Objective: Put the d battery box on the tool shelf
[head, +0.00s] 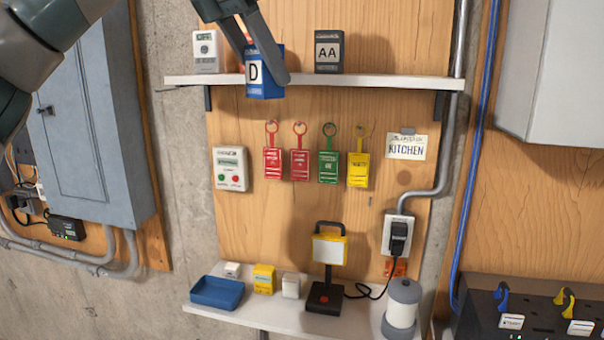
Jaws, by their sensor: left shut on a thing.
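The d battery box (256,77) is blue with a white label reading D. My left gripper (263,68) comes down from the top and is shut on it. The box is at the height of the upper white shelf (400,82) and covers part of the shelf's front edge. I cannot tell whether it touches the shelf. My right gripper is not in view.
Red, green and yellow tags (328,165) hang below the upper shelf. A lower shelf (260,316) holds a blue tray (217,292), small boxes, a lamp (328,270) and a spool (402,308). A grey panel (95,140) is at left. The upper shelf is clear right of the AA box.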

